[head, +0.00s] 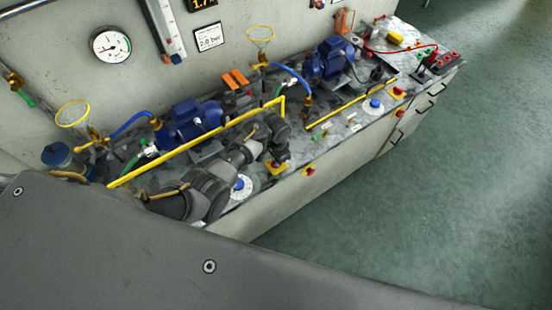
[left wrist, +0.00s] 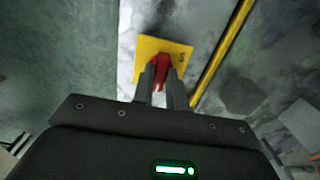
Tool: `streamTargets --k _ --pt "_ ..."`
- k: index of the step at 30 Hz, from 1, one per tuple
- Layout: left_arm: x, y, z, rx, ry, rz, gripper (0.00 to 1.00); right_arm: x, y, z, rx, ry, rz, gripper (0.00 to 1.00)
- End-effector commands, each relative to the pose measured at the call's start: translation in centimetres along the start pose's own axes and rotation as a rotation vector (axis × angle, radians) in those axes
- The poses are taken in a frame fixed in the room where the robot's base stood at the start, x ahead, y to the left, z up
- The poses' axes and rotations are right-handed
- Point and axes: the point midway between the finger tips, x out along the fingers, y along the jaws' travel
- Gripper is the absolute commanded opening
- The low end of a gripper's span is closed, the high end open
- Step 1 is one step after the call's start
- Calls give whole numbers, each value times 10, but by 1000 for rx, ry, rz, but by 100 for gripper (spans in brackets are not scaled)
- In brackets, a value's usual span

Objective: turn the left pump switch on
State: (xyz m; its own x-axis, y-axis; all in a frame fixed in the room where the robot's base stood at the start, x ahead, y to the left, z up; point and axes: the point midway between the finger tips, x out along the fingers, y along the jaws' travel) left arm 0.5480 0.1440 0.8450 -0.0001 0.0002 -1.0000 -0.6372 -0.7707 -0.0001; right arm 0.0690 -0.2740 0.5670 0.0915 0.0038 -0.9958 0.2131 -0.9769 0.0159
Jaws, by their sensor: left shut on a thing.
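The left pump switch is a red handle (left wrist: 160,62) on a yellow square plate (left wrist: 177,50) in the left wrist view. In the head view its yellow plate (head: 276,169) shows on the bench top, partly hidden by my gripper. My left gripper (left wrist: 160,80) comes down over the switch with its two dark fingers shut on the red handle. In the head view the left gripper (head: 278,152) is at the plate. The left pump (head: 193,119) is blue and stands behind my arm. My right gripper is not in view.
A yellow rail (head: 200,142) runs close behind my left arm. A red button on yellow (head: 309,170) sits on the bench front. The right pump (head: 331,58) and another red switch (head: 398,92) are farther right. The green floor is clear.

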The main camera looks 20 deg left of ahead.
Motion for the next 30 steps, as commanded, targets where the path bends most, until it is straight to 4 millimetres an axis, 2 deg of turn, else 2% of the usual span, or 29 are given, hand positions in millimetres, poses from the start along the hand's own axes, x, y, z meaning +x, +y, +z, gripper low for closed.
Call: streamTargets --k 15,16,20,30 --pt "0 1 0 20 1 0 0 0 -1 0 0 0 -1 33" --pt "0 1 0 20 1 0 18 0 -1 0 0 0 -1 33" --pt "0 0 0 19 1 0 36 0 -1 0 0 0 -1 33" --pt "-3 1 -2 20 2 0 36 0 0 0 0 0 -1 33"
